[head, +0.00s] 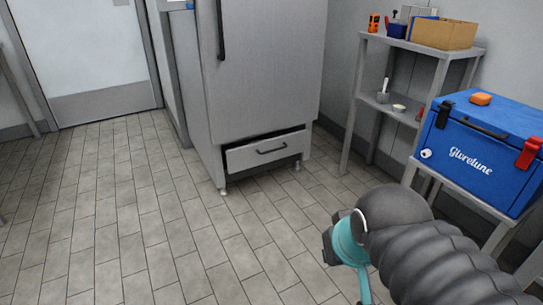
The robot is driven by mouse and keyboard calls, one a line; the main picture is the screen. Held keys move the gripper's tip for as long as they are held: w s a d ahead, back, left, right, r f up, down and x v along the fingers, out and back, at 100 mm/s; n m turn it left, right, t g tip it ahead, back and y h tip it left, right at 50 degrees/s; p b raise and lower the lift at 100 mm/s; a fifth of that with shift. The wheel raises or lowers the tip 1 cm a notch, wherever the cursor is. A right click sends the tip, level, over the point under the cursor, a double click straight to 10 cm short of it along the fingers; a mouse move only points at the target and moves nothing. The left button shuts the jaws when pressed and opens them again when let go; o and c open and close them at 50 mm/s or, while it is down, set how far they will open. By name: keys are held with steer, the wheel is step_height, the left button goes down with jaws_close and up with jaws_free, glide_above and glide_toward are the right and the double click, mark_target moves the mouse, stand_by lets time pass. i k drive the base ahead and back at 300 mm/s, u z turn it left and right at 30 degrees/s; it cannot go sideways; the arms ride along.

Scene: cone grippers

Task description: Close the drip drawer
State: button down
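The drip drawer (250,154) is at the bottom of a tall grey fridge-like cabinet (265,75). It stands partly open, with a dark gap above its front. My arm, with a ribbed dark sleeve and a teal part, reaches in from the lower right. My gripper (328,246) shows only in part at its end, well short of the drawer and apart from it. Its fingertips are too hidden to tell whether it is open or shut.
Tiled floor (130,220) is clear in front of the cabinet and to the left. A metal shelf (418,48) with a cardboard box (443,34) and small tools stands to the right. A blue cooler (480,150) sits on a stand nearer me. A door (85,50) is at the back left.

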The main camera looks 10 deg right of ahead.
mark_target(241, 155)
steer(key=u, duration=0.6)
steer(key=i, duration=1.45)
steer(key=z, duration=0.6)
